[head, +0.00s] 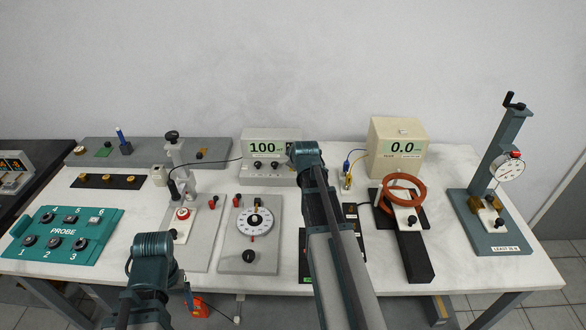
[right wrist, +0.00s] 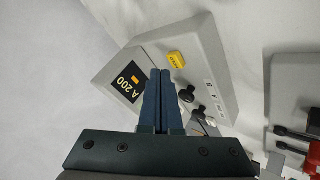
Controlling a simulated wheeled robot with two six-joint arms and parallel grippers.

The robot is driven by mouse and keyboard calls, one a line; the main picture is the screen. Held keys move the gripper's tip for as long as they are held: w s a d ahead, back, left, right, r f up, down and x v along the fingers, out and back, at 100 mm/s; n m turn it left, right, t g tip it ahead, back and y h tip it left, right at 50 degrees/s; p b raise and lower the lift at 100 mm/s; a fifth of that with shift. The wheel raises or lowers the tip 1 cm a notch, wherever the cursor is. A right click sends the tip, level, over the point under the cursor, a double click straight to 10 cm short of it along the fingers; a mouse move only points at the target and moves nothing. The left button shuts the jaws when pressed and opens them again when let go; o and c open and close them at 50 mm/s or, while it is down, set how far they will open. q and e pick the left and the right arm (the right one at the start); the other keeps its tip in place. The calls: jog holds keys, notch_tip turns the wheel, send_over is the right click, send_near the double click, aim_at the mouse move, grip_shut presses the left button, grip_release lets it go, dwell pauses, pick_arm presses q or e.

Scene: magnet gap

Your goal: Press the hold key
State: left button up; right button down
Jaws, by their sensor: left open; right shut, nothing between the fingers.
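In the right wrist view a small yellow key (right wrist: 176,60) sits on a grey box (right wrist: 215,60) near two black knobs; its lettering is too small to read. My right gripper (right wrist: 157,76) is shut and empty, its fingertips beside the key. I cannot tell whether they touch the box. In the head view my right gripper (head: 304,153) is at the right end of the grey meter (head: 249,136), which reads 100; the key cannot be made out there. My left gripper (head: 152,246) is open, at the front left near the teal probe panel.
The teal probe panel (head: 110,226) lies at left. A dial plate (head: 234,262) stands in front of the meter. A cream box (head: 382,130) reading 0.0, an orange ring (head: 420,188) and a dial-gauge stand (head: 492,152) are at right. My right arm covers the middle of the table.

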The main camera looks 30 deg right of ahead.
jog(key=shift+f, duration=0.1)
dwell(0.6)
jog(key=shift+f+b, duration=0.3)
jog(key=shift+b, duration=0.15)
jog(key=shift+f+b, duration=0.45)
dwell(0.5)
jog(key=shift+r, duration=0.1)
jog(key=shift+r+p, duration=0.75)
jog(key=shift+p, duration=0.15)
jog(key=shift+r, duration=0.15)
notch_tip(320, 180, up, 5)
jog(key=p, duration=0.5)
